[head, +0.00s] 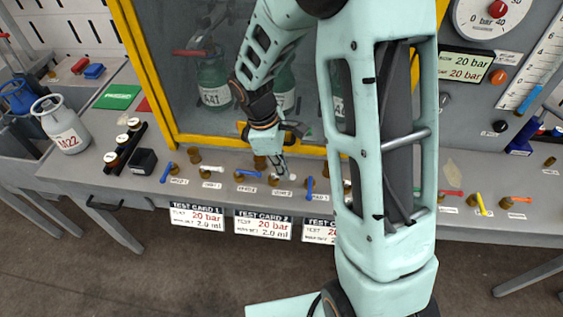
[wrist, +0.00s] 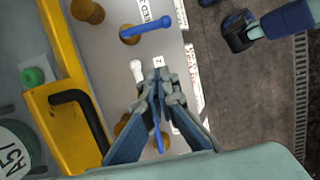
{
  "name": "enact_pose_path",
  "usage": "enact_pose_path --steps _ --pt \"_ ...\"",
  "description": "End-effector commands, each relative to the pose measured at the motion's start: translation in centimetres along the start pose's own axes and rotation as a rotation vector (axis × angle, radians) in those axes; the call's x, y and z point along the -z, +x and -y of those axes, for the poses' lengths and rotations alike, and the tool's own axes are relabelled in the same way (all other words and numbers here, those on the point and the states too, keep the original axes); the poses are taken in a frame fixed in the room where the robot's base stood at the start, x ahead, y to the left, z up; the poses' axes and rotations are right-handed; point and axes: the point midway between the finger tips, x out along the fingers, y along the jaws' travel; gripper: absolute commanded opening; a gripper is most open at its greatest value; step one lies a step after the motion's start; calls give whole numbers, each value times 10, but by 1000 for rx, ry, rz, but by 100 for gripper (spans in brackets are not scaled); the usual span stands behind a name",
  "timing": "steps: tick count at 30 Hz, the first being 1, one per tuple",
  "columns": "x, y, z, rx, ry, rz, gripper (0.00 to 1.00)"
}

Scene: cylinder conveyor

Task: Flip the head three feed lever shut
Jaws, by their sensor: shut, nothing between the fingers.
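The head three feed lever (head: 310,187) is a blue handle on a brass-coloured valve, just left of my forearm in the head view. Its label below is partly readable. My gripper (head: 282,172) is shut and empty, low over the valve row, a little left of this lever. In the wrist view my gripper (wrist: 158,82) points up the picture. A blue lever (wrist: 158,142) shows between and beneath its fingers, mostly hidden by them. I cannot tell whether the fingers touch it.
Another blue lever (head: 248,173) and a white lever (wrist: 137,70) stand close by along the bench. A yellow-framed window (head: 215,141) rises behind the valves. Test cards (head: 263,224) hang from the front edge. My forearm hides part of the row.

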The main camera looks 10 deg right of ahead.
Motion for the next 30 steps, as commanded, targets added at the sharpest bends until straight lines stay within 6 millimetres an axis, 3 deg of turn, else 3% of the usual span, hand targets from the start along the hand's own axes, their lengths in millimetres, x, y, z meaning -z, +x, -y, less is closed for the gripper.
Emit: enact_pose_path --steps 6,9,15,30 --pt "-2 45 1 3 0 2 0" --pt "-19 48 0 1 3 1 0" --pt "-34 56 0 0 0 0 0" --pt "-37 57 0 -2 -5 0 0"
